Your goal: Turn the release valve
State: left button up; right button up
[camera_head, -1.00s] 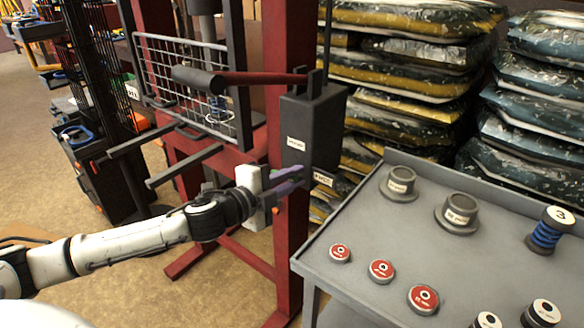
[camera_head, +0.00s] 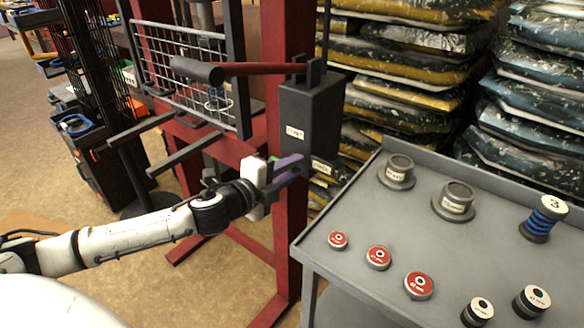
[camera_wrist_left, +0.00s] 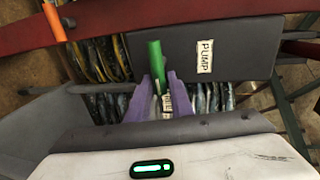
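The dark pump box (camera_head: 312,118) is mounted on the red press frame (camera_head: 290,215), and its "PUMP" label faces me in the left wrist view (camera_wrist_left: 204,57). A green cylindrical handle (camera_wrist_left: 155,62), apparently the release valve's, stands out by the box's lower edge. A second small label shows partly between my fingers. My left gripper (camera_head: 292,170), with purple fingers, is at the box's lower front. In the left wrist view its fingers (camera_wrist_left: 158,92) stand apart on either side of the green handle's near end; contact cannot be made out. My right gripper is out of view.
A grey cart (camera_head: 355,215) with several labelled weights and pucks stands close on the right. A red pump lever (camera_head: 265,69) with a dark grip extends left above my gripper. Stacked bags (camera_head: 400,75) stand behind. Open floor lies at the left.

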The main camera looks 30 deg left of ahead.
pick_arm(q)
jog(key=shift+o, duration=1)
jog(key=shift+s, duration=0.15)
jog(key=d+v, duration=0.1)
jog(key=v, duration=0.9)
jog(key=shift+a, duration=0.45)
